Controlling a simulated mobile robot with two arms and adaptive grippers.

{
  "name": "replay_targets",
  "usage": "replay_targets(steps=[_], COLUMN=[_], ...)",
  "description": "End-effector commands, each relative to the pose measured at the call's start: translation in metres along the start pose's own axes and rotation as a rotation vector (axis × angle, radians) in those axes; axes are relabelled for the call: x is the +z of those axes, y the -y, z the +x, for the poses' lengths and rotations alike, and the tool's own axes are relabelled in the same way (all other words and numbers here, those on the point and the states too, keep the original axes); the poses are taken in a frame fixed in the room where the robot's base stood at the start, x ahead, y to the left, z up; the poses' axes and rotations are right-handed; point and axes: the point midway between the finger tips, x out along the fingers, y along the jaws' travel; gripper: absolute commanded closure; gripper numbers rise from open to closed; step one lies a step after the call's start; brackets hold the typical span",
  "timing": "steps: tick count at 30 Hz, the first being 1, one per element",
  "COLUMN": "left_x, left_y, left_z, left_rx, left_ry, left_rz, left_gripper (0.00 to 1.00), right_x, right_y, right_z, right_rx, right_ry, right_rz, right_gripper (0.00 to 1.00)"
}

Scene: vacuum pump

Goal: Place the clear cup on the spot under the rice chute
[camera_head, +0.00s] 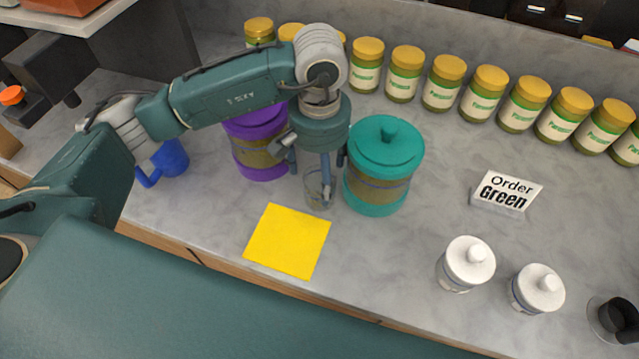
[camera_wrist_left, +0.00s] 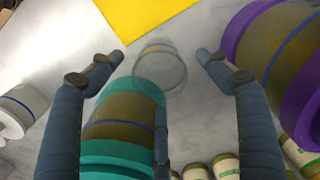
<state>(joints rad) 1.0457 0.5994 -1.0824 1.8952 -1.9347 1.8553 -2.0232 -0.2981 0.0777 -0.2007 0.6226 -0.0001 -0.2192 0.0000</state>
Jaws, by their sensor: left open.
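The clear cup (camera_head: 316,192) stands on the counter between the purple-lidded canister and the teal-lidded canister, just behind the yellow square. My left gripper (camera_head: 320,176) is open and points down over the cup. In the left wrist view the cup (camera_wrist_left: 160,68) shows between the two spread fingertips of the left gripper (camera_wrist_left: 160,55), with a gap on each side. The teal canister (camera_wrist_left: 122,120) partly overlaps the cup's near edge there. I cannot identify a rice chute or the spot under it. My right gripper is not in view.
The purple canister (camera_head: 262,158) and teal canister (camera_head: 378,185) stand close on either side. A yellow square (camera_head: 287,242) lies in front. Several yellow-capped jars (camera_head: 404,75) line the back. A blue mug (camera_head: 170,158) is left.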

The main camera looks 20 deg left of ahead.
Motion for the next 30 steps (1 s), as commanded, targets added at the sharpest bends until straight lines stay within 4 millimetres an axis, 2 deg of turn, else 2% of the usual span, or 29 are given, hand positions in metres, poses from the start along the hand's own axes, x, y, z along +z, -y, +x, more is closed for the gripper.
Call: replay_targets(steps=[5,13,21,22,29,30], left_x=[0.001,0.000,0.000,0.000,0.000,0.000], left_y=[0.000,0.000,0.000,0.000,0.000,0.000], left_z=[0.012,0.048,0.054,0.054,0.054,0.054], left_rx=[-0.001,0.000,0.000,0.000,0.000,0.000], left_ry=[0.003,0.001,-0.001,-0.001,-0.001,-0.001], left_rz=[-0.001,0.000,0.000,0.000,0.000,0.000], left_gripper=[0.23,0.23,0.23,0.25,0.71,0.71], right_x=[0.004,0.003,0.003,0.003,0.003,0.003], right_y=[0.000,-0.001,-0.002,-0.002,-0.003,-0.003], right_z=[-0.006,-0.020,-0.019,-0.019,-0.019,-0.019], right_rx=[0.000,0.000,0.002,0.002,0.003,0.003], right_ry=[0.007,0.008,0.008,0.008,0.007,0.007], right_rz=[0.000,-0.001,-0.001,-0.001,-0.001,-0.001], right_gripper=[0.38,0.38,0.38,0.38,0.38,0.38])
